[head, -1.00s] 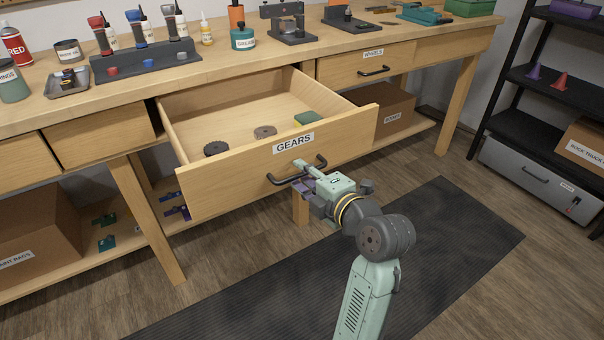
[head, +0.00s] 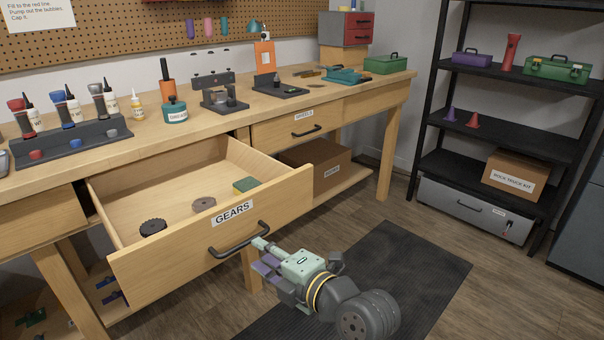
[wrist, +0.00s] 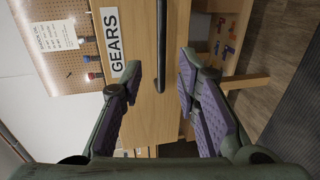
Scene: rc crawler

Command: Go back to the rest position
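The drawer labelled GEARS (head: 232,214) stands pulled open in the wooden workbench. Its dark bar handle (head: 238,243) is on the front panel. My gripper (head: 263,258) is at the right end of this handle in the head view. In the wrist view my gripper (wrist: 161,76) is open, its purple-padded fingers spread wide. The handle (wrist: 161,40) appears in the gap between the fingertips, with neither finger closed on it. Whether the fingertips still reach around the bar I cannot tell. Nothing is held.
Inside the drawer lie a black gear (head: 153,228), a grey-brown gear (head: 204,204) and a green block (head: 246,184). The WHEELS drawer (head: 303,128) is shut. A black shelf unit (head: 500,127) stands at right. A dark floor mat (head: 400,270) lies clear beside my arm.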

